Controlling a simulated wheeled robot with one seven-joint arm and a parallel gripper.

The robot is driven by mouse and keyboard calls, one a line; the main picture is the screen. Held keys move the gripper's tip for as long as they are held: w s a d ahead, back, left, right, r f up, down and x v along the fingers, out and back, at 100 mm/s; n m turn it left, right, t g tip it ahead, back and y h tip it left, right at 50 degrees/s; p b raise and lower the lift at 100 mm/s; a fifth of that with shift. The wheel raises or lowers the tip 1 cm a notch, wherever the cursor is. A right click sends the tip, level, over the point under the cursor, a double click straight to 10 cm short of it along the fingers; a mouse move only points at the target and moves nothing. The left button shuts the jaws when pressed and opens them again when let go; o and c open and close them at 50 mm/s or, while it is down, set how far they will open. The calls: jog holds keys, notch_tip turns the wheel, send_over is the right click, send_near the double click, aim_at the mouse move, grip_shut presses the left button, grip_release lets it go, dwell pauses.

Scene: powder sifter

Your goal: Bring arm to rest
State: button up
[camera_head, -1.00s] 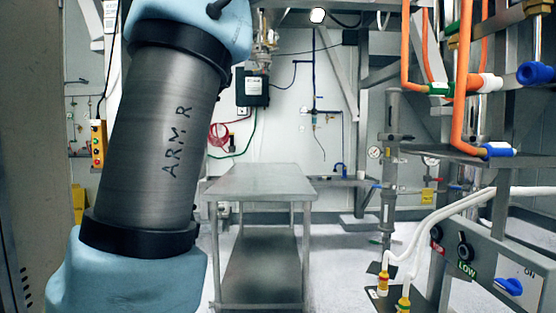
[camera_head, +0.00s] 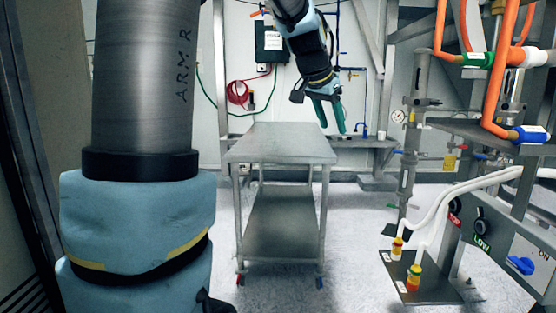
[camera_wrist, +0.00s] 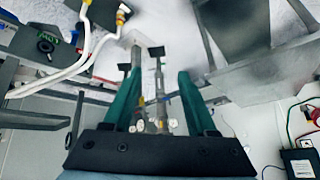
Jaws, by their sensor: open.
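My arm fills the left of the head view, with a grey link marked "ARM R" above a light-blue joint cover. Its far end comes down from the top middle, and my gripper (camera_head: 330,116) hangs there, pointing down. It is above and in front of the back wall bench, near the right end of the steel table. In the wrist view my gripper (camera_wrist: 158,85) shows two green fingers spread apart with nothing held between them. The gripper touches nothing that I can see.
The steel table (camera_head: 280,147) is bare and stands on wheels. At right are a control panel (camera_head: 490,240), orange hoses (camera_head: 497,85), white hoses (camera_head: 455,190) and a metal post (camera_head: 409,150). A dark box (camera_head: 271,40) hangs on the back wall. Floor between table and panel is mostly clear.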

jog(key=s+a+f+n+g+y+p, duration=0.2)
jog(key=s+a+f+n, duration=0.7)
jog(key=s+a+f, duration=0.9)
notch_tip(320, 180, down, 3)
jog(key=shift+s+a+f+g+y, duration=0.1)
jog(key=shift+s+a+g+y, duration=0.25)
jog(key=shift+a+g+y, duration=0.65)
